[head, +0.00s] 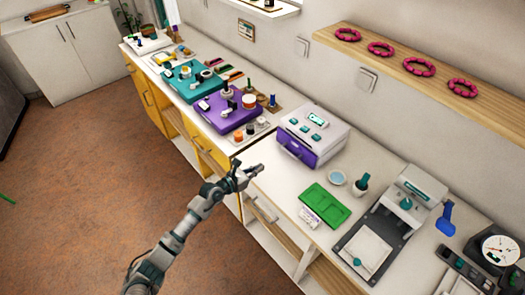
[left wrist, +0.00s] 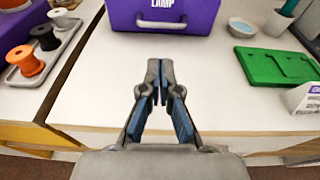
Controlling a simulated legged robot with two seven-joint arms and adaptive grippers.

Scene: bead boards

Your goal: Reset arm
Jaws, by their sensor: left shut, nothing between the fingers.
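My left gripper (head: 250,172) reaches in from the lower part of the head view and hangs at the counter's front edge. In the left wrist view its fingers (left wrist: 160,80) are shut with nothing between them, over bare white counter (left wrist: 220,80). The purple-fronted lamp box (left wrist: 163,15) stands beyond the fingertips, apart from them; the head view shows it as a white and purple machine (head: 312,135). My right gripper is in neither view.
A green tray (head: 325,205) lies right of the gripper, with a small bowl (head: 338,178) behind it. A tray of spools (left wrist: 40,50) is at the left. A press-like device (head: 390,225) stands further right. Open brown floor (head: 80,190) lies in front.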

